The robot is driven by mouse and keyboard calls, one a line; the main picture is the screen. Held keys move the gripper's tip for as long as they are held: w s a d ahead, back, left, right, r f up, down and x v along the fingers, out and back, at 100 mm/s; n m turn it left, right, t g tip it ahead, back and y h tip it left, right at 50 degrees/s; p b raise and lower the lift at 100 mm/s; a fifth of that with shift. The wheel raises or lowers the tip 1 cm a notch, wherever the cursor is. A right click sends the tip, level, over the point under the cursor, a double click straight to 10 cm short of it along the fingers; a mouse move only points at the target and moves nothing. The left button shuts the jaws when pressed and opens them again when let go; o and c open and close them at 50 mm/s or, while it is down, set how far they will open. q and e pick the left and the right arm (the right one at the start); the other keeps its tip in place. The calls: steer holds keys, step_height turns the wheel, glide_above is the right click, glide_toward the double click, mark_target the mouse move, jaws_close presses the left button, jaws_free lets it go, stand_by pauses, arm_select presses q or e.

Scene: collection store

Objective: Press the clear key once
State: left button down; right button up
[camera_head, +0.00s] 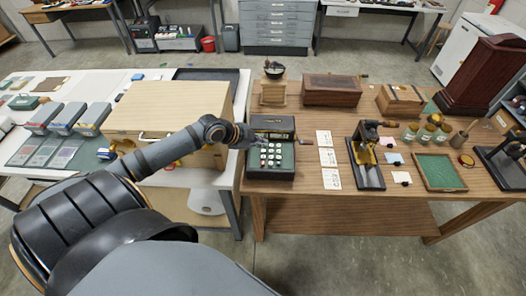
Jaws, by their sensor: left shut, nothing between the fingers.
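A dark green key machine (285,172) stands at the left end of the wooden table, with rows of white round keys (270,156) on its sloped front. I cannot read the key labels, so I cannot tell which is the clear key. My left gripper (254,141) reaches in from the left and is shut and empty. Its tips are over the upper left part of the machine, close to the keys. I cannot tell whether they touch anything. The gripper covers part of the machine's upper left side. My right gripper is not in view.
A large light wooden box (170,105) stands on the white table left of the machine, under my left arm. A coffee grinder (273,88) and a brown box (332,90) are behind it.

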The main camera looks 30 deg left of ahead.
mark_target(261, 164)
arm_select(q)
steer(key=shift+a+f, duration=0.1)
steer(key=shift+f, duration=0.05)
step_height(261, 164, down, 9)
steer(key=b, duration=0.8)
stand_by(1.1)
steer(key=shift+f+b, duration=0.25)
steer(key=shift+b, duration=0.1)
steer(key=shift+f+b, duration=0.5)
steer(key=shift+f, duration=0.05)
stand_by(0.6)
steer(key=shift+r, duration=0.1)
steer(key=shift+r+p, duration=0.85)
